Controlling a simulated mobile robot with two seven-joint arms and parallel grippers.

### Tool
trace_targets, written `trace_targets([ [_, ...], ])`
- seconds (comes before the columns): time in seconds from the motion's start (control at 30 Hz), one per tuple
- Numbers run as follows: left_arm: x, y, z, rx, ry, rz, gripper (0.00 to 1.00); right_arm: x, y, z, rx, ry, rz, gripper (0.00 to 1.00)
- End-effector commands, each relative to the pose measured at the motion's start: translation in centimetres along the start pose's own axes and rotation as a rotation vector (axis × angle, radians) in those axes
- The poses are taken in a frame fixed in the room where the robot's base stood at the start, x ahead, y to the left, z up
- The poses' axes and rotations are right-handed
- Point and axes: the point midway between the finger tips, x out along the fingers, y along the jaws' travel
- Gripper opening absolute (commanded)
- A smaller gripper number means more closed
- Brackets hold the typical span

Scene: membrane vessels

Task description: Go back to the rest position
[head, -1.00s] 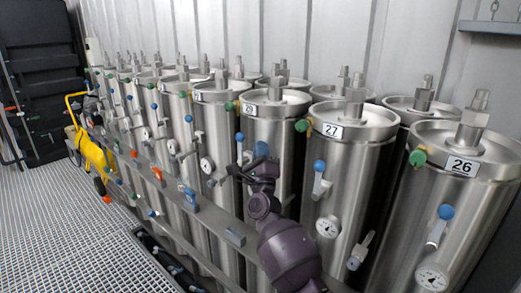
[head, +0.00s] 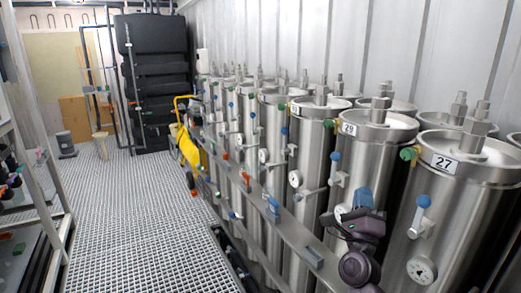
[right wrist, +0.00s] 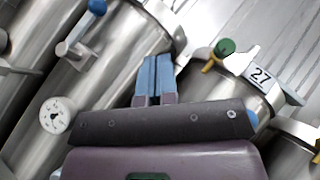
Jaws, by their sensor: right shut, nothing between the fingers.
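My right gripper (head: 361,198) is at the lower right of the head view, in front of the steel vessels near the one labelled 29 (head: 348,129). In the right wrist view its blue fingers (right wrist: 156,78) are together with nothing between them. They point toward the steel vessels, and the vessel labelled 27 (right wrist: 262,76) shows at the right of that view. I cannot tell from the pictures whether the fingers touch a vessel. My left gripper is not in view.
A row of steel vessels with gauges and blue-handled valves runs along the right wall. A rail (head: 288,222) stands before them. A yellow cart (head: 189,150) and black tanks (head: 152,80) are farther back. Shelves (head: 40,215) stand at left. The grated floor (head: 140,215) between is clear.

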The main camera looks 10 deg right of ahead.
Motion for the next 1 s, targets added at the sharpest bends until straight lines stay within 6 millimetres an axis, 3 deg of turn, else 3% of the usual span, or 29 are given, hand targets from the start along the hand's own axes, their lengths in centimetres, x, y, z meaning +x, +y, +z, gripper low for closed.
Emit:
trace_targets([
  [0.27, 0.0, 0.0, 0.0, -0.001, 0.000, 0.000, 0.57, -0.3, 1.8, 3.1, -0.530, -0.186, 0.114, 0.00],
  [0.37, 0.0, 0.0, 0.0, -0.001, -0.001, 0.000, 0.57, -1.8, 3.1, 3.6, -0.764, -0.284, 0.164, 0.00],
  [0.47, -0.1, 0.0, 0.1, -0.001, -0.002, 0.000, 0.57, -4.6, 4.9, 3.1, -1.016, -0.397, 0.233, 0.00],
  [0.73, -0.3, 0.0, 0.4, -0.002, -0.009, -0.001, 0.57, -17.4, 9.2, -2.3, -1.609, -0.764, 0.472, 0.00],
  [1.0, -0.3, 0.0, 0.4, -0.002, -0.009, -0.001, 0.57, -31.6, 9.0, -8.5, -1.825, -1.052, 0.714, 0.00],
])
